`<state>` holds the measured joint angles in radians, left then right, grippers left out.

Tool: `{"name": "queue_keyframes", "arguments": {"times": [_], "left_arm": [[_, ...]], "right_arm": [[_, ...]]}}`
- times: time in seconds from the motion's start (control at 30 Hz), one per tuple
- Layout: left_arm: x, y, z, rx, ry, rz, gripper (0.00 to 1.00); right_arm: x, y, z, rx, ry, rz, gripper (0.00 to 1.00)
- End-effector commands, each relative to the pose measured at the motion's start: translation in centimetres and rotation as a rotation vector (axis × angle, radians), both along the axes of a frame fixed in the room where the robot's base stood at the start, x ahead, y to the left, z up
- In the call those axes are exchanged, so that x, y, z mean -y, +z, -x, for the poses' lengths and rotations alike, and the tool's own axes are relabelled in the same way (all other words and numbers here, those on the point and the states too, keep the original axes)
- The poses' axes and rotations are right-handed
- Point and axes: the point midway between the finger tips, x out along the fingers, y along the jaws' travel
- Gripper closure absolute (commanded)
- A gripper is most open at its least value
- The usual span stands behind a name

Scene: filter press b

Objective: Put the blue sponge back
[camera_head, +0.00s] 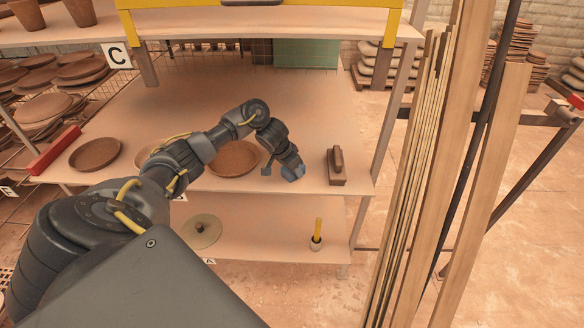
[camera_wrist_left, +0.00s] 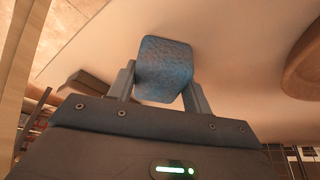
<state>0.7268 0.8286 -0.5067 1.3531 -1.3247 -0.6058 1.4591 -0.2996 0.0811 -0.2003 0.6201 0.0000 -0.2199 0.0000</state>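The blue sponge (camera_wrist_left: 163,68) is held between the two fingers of my left gripper (camera_wrist_left: 160,88) in the left wrist view. In the head view my left gripper (camera_head: 283,170) is over the front right part of the middle shelf (camera_head: 300,115), and a small part of the sponge (camera_head: 294,172) shows at its tip. The sponge is close to the shelf surface; I cannot tell whether it touches. My right gripper is in neither view.
A wooden block with a handle (camera_head: 337,168) stands right of the gripper. A terracotta plate (camera_head: 232,160) lies to its left, partly behind my arm. A lower shelf holds a disc (camera_head: 201,232) and a yellow-handled tool in a cup (camera_head: 316,235). Upright timber planks (camera_head: 445,150) stand right.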

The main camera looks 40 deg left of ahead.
Motion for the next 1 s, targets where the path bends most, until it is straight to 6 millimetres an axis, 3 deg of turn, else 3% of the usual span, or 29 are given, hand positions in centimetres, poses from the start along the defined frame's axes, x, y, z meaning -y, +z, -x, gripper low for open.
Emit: {"name": "queue_keyframes", "arguments": {"times": [0.03,0.17,0.53,0.67,1.0], "left_arm": [[0.0,0.0,0.0,0.0,0.0,0.0,0.45],[0.0,0.0,0.0,0.0,0.0,0.0,0.29],[0.0,0.7,0.1,0.001,-0.001,0.0,0.29],[-0.2,2.5,0.8,0.003,-0.002,-0.003,0.29],[-0.6,9.3,3.5,0.003,-0.001,-0.005,0.29]], "right_arm": [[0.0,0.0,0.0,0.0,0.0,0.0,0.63],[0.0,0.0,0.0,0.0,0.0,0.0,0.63],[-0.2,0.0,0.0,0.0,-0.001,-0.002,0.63],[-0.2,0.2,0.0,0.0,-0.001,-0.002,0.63],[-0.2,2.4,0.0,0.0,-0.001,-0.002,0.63]]}}
